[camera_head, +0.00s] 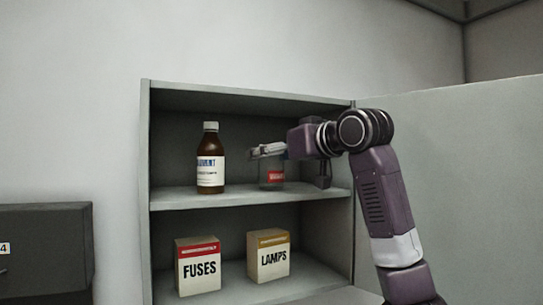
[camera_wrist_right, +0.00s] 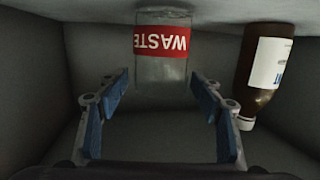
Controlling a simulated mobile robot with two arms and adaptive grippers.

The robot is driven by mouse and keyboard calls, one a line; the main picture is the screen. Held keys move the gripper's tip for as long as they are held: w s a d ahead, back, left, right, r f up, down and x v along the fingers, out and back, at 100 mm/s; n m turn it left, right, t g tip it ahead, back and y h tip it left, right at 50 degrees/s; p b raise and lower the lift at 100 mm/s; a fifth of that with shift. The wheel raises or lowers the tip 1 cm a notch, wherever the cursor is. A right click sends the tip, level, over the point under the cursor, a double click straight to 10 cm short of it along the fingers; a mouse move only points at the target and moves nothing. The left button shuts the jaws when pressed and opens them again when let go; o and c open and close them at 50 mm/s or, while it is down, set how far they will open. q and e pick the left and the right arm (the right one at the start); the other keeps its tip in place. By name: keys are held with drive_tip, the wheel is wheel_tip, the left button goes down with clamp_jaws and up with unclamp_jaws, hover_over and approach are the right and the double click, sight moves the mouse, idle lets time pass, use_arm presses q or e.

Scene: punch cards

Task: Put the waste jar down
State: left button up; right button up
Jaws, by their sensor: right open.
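The waste jar (camera_head: 272,174) is a small clear jar with a red label. It stands upright on the upper shelf of the cabinet, to the right of a brown bottle. My right gripper (camera_head: 264,151) is at the jar's top in the head view and hides part of it. In the wrist view, which is upside down, the waste jar (camera_wrist_right: 162,55) shows its WASTE label. The blue-padded fingers of my right gripper (camera_wrist_right: 160,92) are open, with gaps to both sides of the jar. My left gripper is not in view.
The brown bottle (camera_head: 210,160) with a white label stands close on the same upper shelf (camera_head: 240,194). A FUSES box (camera_head: 198,267) and a LAMPS box (camera_head: 268,257) stand on the lower shelf. The cabinet door (camera_head: 450,150) is open to the right.

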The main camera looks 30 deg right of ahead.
drive_tip(key=shift+r, duration=0.15)
drive_tip(key=b+v, duration=0.2)
drive_tip(key=v, duration=0.1)
drive_tip(key=shift+s+f+b, duration=0.25)
drive_tip(key=shift+s+b, duration=0.1)
drive_tip(key=shift+b, duration=0.05)
drive_tip(key=b+v, duration=0.3)
drive_tip(key=v, duration=0.5)
drive_tip(key=shift+s+r, duration=0.15)
drive_tip(key=shift+r, duration=0.05)
